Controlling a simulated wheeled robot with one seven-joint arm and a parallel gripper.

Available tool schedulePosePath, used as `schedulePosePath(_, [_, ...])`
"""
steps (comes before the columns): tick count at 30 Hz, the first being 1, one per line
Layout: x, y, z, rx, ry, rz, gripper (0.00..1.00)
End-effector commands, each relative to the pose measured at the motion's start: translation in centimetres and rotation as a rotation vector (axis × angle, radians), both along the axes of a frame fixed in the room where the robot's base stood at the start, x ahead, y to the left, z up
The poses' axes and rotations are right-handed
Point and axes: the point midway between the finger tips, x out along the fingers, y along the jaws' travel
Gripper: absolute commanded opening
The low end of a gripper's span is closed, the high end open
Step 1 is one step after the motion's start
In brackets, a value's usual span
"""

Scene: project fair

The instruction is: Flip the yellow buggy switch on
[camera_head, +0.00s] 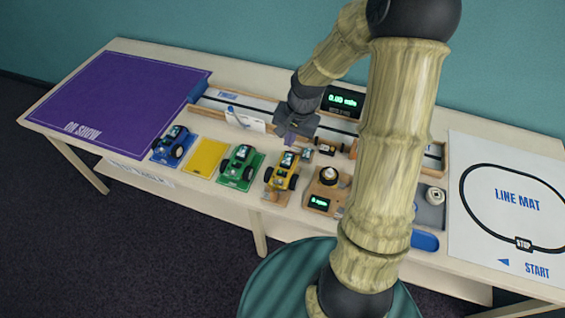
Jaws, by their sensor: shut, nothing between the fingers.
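The yellow buggy (283,171) stands on the table, right of the green buggy, on a small light-coloured base. A small screen-like part shows on its top, but its switch is too small to make out. My gripper (290,138) points down just behind and above the yellow buggy. It is shut and empty. I cannot tell whether its fingertips touch anything.
A blue buggy (173,143), a bare yellow pad (207,157) and a green buggy (241,166) stand to the left. A wooden device with a dial (327,181) is close on the right. A track and a display (343,101) lie behind. The purple mat (122,98) is empty.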

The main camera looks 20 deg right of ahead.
Motion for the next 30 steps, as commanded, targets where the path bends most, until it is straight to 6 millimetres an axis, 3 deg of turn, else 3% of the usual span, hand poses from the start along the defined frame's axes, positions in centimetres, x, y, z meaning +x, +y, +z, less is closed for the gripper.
schedulePosePath(8, [0.2,0.5,-2.2,0.001,0.003,0.003,0.0])
schedulePosePath(21, [1.0,1.8,-9.4,0.001,0.005,0.008,0.0])
schedulePosePath(30, [1.5,2.3,-13.1,0.0,0.002,0.005,0.0])
